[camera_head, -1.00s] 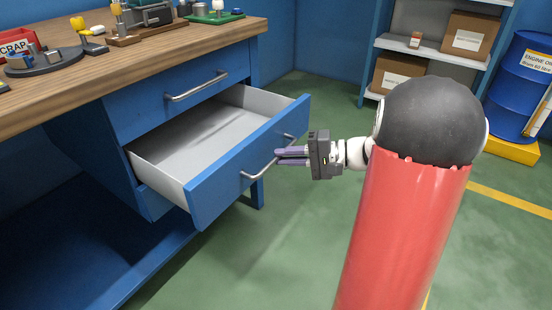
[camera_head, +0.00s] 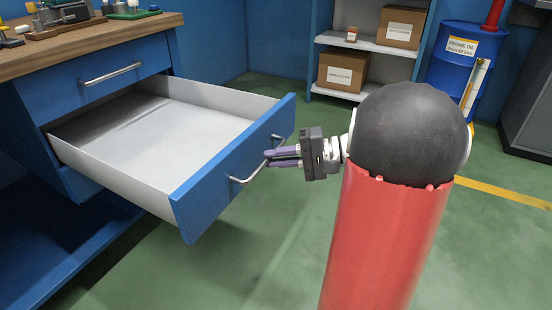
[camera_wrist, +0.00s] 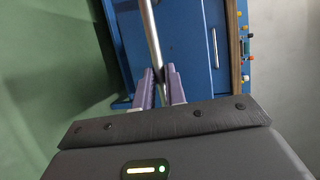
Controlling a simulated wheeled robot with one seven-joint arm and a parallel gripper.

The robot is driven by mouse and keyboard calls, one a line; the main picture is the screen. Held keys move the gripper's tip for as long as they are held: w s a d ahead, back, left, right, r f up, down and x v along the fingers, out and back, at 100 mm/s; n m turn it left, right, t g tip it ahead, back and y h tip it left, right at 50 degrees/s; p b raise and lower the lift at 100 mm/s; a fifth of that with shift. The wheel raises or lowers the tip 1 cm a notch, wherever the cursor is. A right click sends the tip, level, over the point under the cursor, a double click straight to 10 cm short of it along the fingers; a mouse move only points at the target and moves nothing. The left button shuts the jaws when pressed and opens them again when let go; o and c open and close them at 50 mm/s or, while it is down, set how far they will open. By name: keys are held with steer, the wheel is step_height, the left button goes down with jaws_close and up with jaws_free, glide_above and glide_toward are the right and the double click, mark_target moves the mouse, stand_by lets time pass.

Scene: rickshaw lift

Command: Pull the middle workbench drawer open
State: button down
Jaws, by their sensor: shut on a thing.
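The middle drawer (camera_head: 235,158) of the blue workbench (camera_head: 90,95) stands far out, and its pale inside is empty. Its metal bar handle (camera_head: 245,178) is on the blue front. My gripper (camera_head: 270,158) is at the handle, its purple fingers shut on the bar. In the wrist view the fingers (camera_wrist: 158,85) close around the handle bar (camera_wrist: 151,35), which runs up the picture between them. The top drawer (camera_head: 100,88), with its own bar handle, is shut above.
A shelf with cardboard boxes (camera_head: 343,70) and a blue oil drum (camera_head: 455,62) stand at the back right. Tools and small items (camera_head: 65,14) lie on the wooden bench top (camera_head: 130,38). Green floor (camera_head: 285,225) is clear in front of the drawer.

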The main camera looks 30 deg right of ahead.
steer(key=shift+s, duration=0.15)
steer(key=c, duration=1.5)
jaws_free()
steer(key=shift+o, duration=0.2)
steer(key=v, duration=0.8)
steer(key=shift+p, duration=0.3)
